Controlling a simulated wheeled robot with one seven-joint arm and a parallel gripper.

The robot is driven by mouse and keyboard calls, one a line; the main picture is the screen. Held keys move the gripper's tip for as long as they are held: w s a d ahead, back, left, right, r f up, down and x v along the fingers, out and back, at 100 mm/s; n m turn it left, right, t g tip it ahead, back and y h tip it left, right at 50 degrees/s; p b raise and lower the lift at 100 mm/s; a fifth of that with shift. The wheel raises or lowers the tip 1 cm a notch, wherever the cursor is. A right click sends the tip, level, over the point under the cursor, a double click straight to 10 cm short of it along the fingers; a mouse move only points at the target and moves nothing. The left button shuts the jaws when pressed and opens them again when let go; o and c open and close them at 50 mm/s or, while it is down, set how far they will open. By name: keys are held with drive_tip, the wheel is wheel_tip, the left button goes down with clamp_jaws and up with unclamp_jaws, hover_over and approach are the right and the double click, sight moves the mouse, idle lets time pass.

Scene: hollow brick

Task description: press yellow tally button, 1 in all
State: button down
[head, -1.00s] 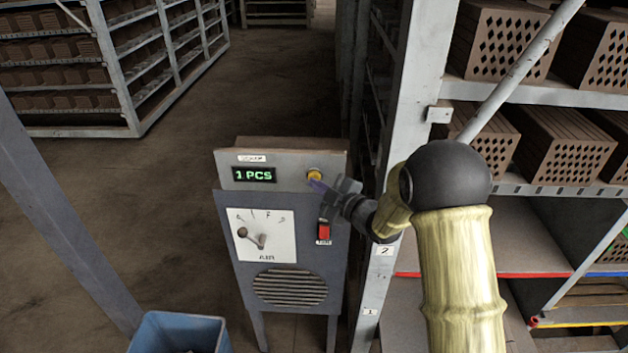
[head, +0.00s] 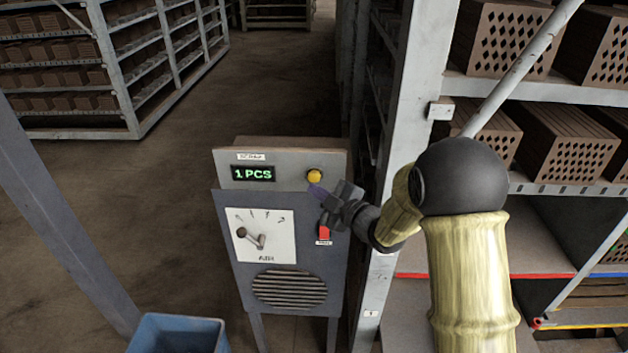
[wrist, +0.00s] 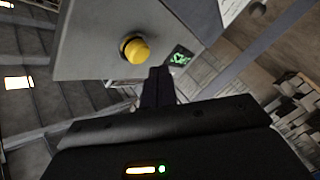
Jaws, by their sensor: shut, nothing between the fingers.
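The yellow tally button (head: 314,176) sits at the right of the grey panel on top of the machine (head: 230,207). It also shows in the wrist view (wrist: 136,49), standing out from the panel. The green display (head: 254,174) to its left reads "1 PCS". My gripper (head: 317,191) is shut and empty, with its purplish fingertips just below and in front of the button. In the wrist view the fingers (wrist: 157,86) point toward the panel, with a visible gap between them and the button.
A red switch (head: 324,233) is below my gripper, and a dial with a lever (head: 262,236) is to the left. A shelf post (head: 405,110) rises close at the right. A blue bin (head: 178,333) stands at the front left. Open floor lies to the left.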

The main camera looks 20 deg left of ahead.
drive_tip(key=s+b, duration=0.1)
drive_tip(key=s, duration=0.1)
drive_tip(key=s+d, duration=0.1)
drive_tip(key=s, duration=0.1)
drive_tip(key=shift+b, duration=0.4)
drive_tip(key=shift+d, duration=0.1)
drive_tip(key=d+f+m+t+h, duration=0.1)
drive_tip(key=d+f+m+h, duration=0.1)
drive_tip(key=d+m+h, duration=0.6)
drive_tip(key=d+f+m+h, duration=0.2)
drive_tip(key=d+m+h, duration=0.15)
drive_tip(key=d, duration=0.85)
drive_tip(key=s+d+f+m+g+h, duration=0.1)
drive_tip(key=s+d+f+m+g, duration=0.1)
drive_tip(key=s+d+m, duration=0.3)
drive_tip(key=s+d+f+m+g+h, duration=0.2)
drive_tip(key=s+d+m+g, duration=0.3)
drive_tip(key=s, duration=0.8)
drive_tip(key=shift+s+d, duration=0.25)
drive_tip(key=shift+d, duration=0.65)
drive_tip(key=shift+r, duration=0.1)
